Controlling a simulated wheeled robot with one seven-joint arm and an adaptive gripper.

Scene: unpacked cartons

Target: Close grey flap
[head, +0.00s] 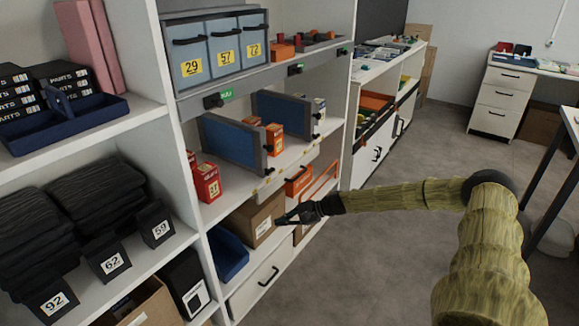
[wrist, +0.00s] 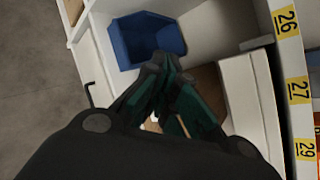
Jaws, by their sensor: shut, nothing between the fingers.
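Two upright panels with grey frames and blue faces, the left one (head: 235,143) and the right one (head: 284,114), stick out from the middle shelf in the head view. Each has a dark knob on its outer edge. They are the nearest match to a grey flap; I cannot tell which one is meant. My gripper (head: 280,220) is below them, at the front of a brown carton (head: 254,221) on the lower shelf. Its fingers are together and empty, as the wrist view (wrist: 160,62) also shows. I cannot tell whether they touch the carton.
A blue bin (head: 227,254) sits left of the carton; it also shows in the wrist view (wrist: 146,38). A white drawer (head: 262,281) is below. Small red boxes (head: 206,182) stand on the middle shelf. The floor (head: 390,250) to the right is clear.

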